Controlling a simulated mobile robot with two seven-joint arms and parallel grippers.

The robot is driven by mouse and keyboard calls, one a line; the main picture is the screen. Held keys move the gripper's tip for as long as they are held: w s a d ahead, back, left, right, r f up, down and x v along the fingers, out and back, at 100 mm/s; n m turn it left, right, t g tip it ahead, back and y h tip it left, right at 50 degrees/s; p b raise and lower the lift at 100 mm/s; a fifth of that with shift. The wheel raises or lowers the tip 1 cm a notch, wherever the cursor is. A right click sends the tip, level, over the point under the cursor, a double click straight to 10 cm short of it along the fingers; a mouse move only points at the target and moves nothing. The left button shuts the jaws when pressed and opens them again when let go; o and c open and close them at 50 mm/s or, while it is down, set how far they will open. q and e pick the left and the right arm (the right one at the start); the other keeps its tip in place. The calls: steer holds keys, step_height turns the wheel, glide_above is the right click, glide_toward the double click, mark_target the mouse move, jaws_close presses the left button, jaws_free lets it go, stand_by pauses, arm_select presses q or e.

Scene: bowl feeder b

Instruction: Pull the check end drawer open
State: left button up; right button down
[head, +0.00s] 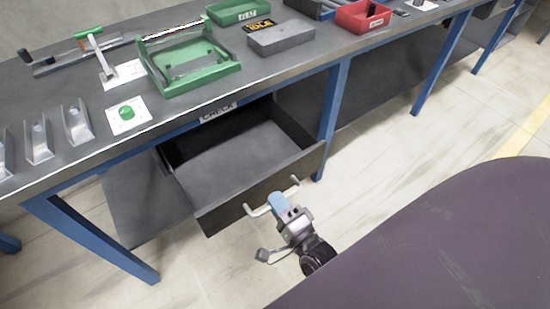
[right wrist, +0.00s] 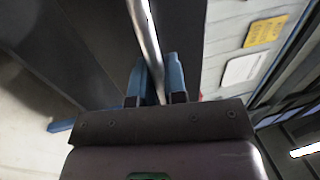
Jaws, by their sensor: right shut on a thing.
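The check end drawer (head: 228,160) hangs open under the bench, below a label reading CHECK (head: 217,112). Its inside looks empty. A pale bar handle (head: 258,211) runs across its front panel. My right gripper (head: 277,203) is shut on the handle near its middle. In the right wrist view the handle bar (right wrist: 147,40) passes between the blue fingers of my right gripper (right wrist: 156,82). My left gripper is in neither view.
The bench top (head: 190,120) carries a green frame (head: 185,65), a green button (head: 126,112), a grey block (head: 281,38), and green and red bins (head: 362,16). Blue legs (head: 331,120) flank the drawer. A dark rounded surface (head: 450,240) fills the lower right. Floor before the drawer is clear.

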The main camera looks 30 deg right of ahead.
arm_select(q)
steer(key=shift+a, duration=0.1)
arm_select(e)
steer(key=c, duration=1.2)
jaws_free()
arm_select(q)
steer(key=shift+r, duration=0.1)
arm_select(e)
steer(key=s+f, duration=0.2)
steer(key=s, duration=0.8)
steer(key=shift+s+d, duration=0.2)
steer(key=shift+s, duration=0.1)
arm_select(q)
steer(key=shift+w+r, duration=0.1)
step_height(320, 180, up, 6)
steer(key=p, duration=0.7)
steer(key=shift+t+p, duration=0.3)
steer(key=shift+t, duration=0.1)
arm_select(e)
steer(key=s+d+r+n+g, duration=0.2)
steer(key=d+n+g, duration=0.1)
steer(key=n, duration=0.6)
steer(key=s+d+r+n+g, duration=0.1)
steer(key=s+d+n+g, duration=0.1)
steer(key=n+g, duration=0.4)
steer(key=d+n, duration=0.1)
steer(key=n, duration=0.2)
steer(key=shift+s+d+r+n+h, duration=0.15)
steer(key=shift+r+n+h, duration=0.25)
